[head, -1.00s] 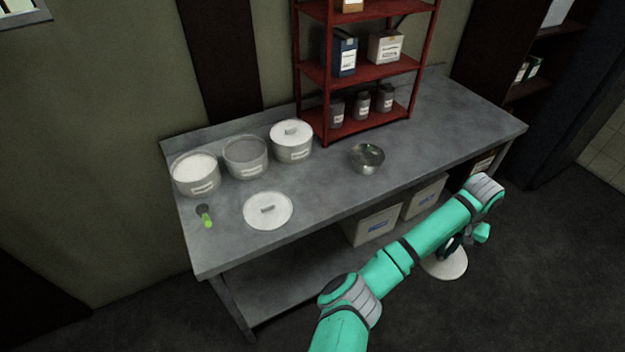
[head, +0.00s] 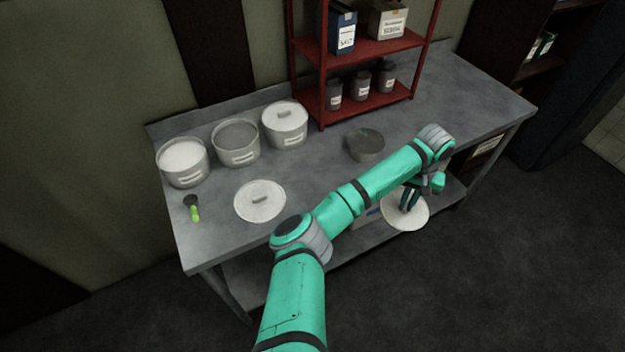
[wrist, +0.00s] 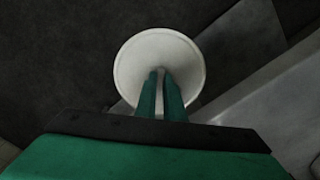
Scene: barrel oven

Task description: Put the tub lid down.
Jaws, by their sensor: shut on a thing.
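A round white tub lid (head: 405,214) hangs from my gripper (head: 411,198), which is shut on its handle. In the head view the lid is beyond the table's front edge, in front of the lower shelf. In the wrist view the lid (wrist: 158,58) shows below the two green fingers of my gripper (wrist: 161,75), over dark floor with the table to the right. A second white lid (head: 260,203) lies flat on the table. Two tubs stand open, one with white contents (head: 183,162) and one with grey contents (head: 236,142). A third tub (head: 284,126) has its lid on.
The grey table (head: 320,180) has free room in its middle and at the right end. A metal bowl (head: 366,146) stands near the middle. A green-handled scoop (head: 193,208) lies at the left. A red rack (head: 366,107) with jars stands at the back.

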